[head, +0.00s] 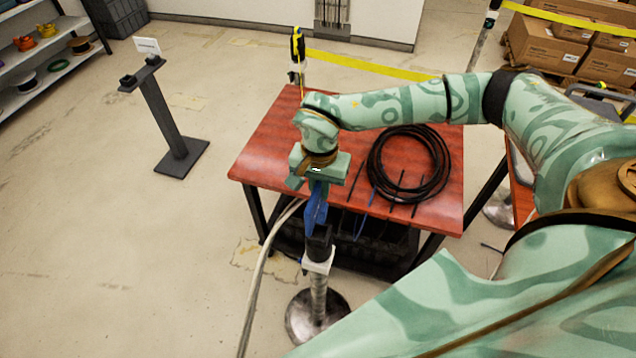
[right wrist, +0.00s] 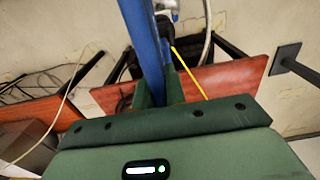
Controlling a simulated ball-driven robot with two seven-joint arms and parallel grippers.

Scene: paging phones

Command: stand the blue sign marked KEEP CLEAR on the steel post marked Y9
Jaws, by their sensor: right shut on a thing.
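My right gripper (head: 317,184) is shut on the blue sign (head: 316,207), which hangs below the fingers, nearly edge-on. Its lettering cannot be read. In the right wrist view the blue sign (right wrist: 146,45) runs up between the two fingers (right wrist: 160,92). Directly below the sign in the head view stands a steel post (head: 319,292) with a black head, a white tag (head: 318,262) and a round base. The tag's marking is too small to read. The sign's lower end is at the black head; I cannot tell whether they touch. My left gripper is not in view.
A red-brown table (head: 275,150) stands behind the post, with a coil of black cable (head: 374,172) on it. Another post (head: 297,60) with yellow tape stands behind the table. A dark stand (head: 165,120) is at left. The floor between is clear.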

